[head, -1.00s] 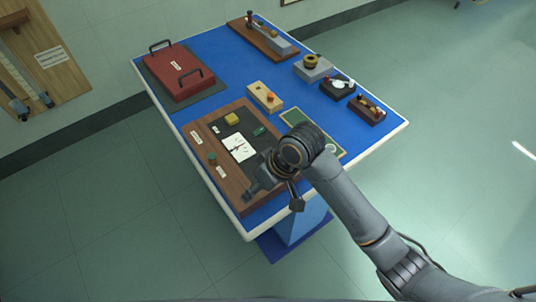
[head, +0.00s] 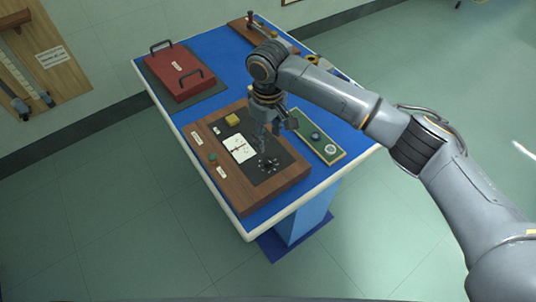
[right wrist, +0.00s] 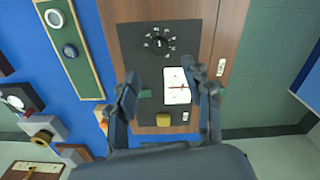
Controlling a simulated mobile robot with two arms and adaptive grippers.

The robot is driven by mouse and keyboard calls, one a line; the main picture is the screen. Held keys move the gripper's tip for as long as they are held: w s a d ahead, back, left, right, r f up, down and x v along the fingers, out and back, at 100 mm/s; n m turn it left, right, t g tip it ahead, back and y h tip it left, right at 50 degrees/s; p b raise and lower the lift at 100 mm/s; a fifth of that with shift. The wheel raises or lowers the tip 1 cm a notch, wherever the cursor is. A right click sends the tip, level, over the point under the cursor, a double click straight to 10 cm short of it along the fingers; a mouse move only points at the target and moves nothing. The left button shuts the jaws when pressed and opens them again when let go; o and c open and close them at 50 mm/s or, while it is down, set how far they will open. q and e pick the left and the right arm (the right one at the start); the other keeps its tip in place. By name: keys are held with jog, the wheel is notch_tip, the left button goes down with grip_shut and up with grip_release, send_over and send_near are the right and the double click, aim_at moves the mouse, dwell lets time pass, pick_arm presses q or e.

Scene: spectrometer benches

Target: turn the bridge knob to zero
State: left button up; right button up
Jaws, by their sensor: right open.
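The bridge is a wooden board (head: 225,178) with a black panel on the blue table. The black bridge knob (head: 268,166), ringed by small pale marks, sits at the panel's near right. It also shows in the right wrist view (right wrist: 159,44), at the top centre; its setting is too small to read. A white meter card (head: 240,148) lies beside it on the panel. My right gripper (head: 274,138) points down over the board, open and empty, apart from the knob. In the right wrist view its fingers (right wrist: 167,90) stand on either side of the card, below the knob.
A green panel with round dials (head: 323,143) lies close to the board's right side. A red case with two handles (head: 180,72) stands at the back left. A yellow block (head: 233,119) is on the board. My right arm covers part of the table's right side.

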aim_at(268, 160)
notch_tip(268, 160, down, 10)
jog(key=shift+r+p, duration=0.2)
jog(key=shift+p, duration=0.45)
jog(key=shift+c, duration=0.4)
grip_shut()
